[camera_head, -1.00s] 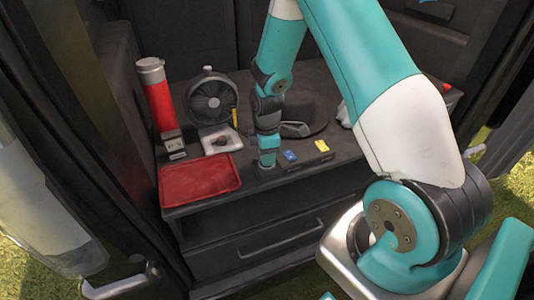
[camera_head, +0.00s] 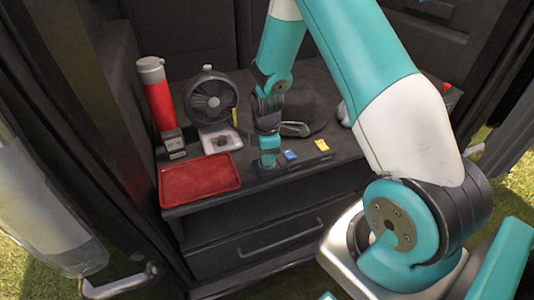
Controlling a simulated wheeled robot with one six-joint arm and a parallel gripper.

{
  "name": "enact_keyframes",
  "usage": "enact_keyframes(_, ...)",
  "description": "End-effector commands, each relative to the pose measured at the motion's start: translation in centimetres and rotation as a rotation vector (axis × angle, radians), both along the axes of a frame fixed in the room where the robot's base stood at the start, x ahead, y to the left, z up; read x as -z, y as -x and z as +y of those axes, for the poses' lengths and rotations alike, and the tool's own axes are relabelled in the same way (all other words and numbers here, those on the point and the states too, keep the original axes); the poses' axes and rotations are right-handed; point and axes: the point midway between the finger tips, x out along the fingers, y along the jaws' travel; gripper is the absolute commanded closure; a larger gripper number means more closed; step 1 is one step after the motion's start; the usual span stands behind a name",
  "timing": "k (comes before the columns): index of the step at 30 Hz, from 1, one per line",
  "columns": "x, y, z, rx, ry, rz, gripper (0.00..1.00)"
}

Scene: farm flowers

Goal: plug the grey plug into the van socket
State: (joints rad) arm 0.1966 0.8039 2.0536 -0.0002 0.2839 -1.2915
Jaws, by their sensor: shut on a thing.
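My gripper (camera_head: 268,160) points down at the front edge of the dark shelf in the van. It is shut on the grey plug, which is too small and covered to make out clearly. A blue plug (camera_head: 290,155) and a yellow plug (camera_head: 322,145) sit just right of my gripper, along a dark strip at the shelf's front edge. The van socket cannot be told apart clearly from this dark strip, and I cannot tell whether the held plug touches it.
A red tray (camera_head: 200,182) lies close left of my gripper. Behind it stand a small grey device (camera_head: 173,144), a red flask (camera_head: 158,95) and a black fan (camera_head: 212,98). A dark hat (camera_head: 312,112) lies behind the plugs. A drawer (camera_head: 275,240) is below the shelf.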

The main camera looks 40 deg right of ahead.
Motion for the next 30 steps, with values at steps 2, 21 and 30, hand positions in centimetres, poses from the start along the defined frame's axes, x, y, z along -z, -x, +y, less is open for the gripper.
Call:
enact_keyframes(2,0.2,0.0,0.0,0.000,0.000,0.000,0.85)
enact_keyframes(21,0.8,0.0,0.0,0.000,0.000,0.000,0.34)
enact_keyframes(30,-0.9,-0.1,0.0,0.000,0.000,-0.003,0.34)
